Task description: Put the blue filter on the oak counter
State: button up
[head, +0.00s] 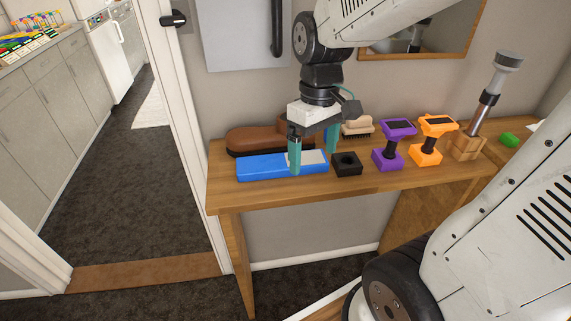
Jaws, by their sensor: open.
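A long blue block with a grey panel on its top, which looks like the blue filter (260,168), lies flat on a wooden table (270,194) near its left end. This table is the only oak-like surface that I can make out. My gripper (313,161) points down over the filter's right end with its teal fingers apart. One finger is at the near side of the filter and hides a little of it. The other is towards the far right side. I cannot tell whether either finger touches it.
A brown shoe (262,138) lies behind the filter, with a brush (358,127) further right. A black square holder (346,164), a purple tool (389,158), an orange tool (427,155) and a wooden block (467,147) stand to the right. A doorway opens at left.

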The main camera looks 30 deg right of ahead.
aim_at(282, 161)
jog(key=w+f+n, duration=0.1)
jog(key=w+n, duration=0.2)
jog(key=w, duration=0.1)
jog(key=w+f+n, duration=0.2)
jog(key=w+n, duration=0.1)
jog(key=w, duration=0.1)
jog(key=w+d+f+n+t, duration=0.1)
jog(key=w+f+n, duration=0.1)
jog(key=w+n, duration=0.1)
jog(key=shift+w+y, duration=0.3)
jog(key=shift+w, duration=0.15)
jog(key=shift+w+n+t, duration=0.3)
jog(key=shift+w+n, duration=0.1)
jog(key=shift+n, duration=0.5)
jog(key=shift+f, duration=0.4)
jog(key=f, duration=0.3)
jog(key=a+f, duration=0.1)
jog(key=f, duration=0.2)
jog(key=shift+a+f, duration=0.1)
jog(key=shift+f, duration=0.05)
jog(key=shift+w+a+f, duration=0.1)
jog(key=shift+w+f, duration=0.1)
jog(key=shift+f, duration=0.15)
jog(key=shift+r, duration=0.15)
jog(key=c, duration=1.2)
jog(key=shift+r, duration=0.15)
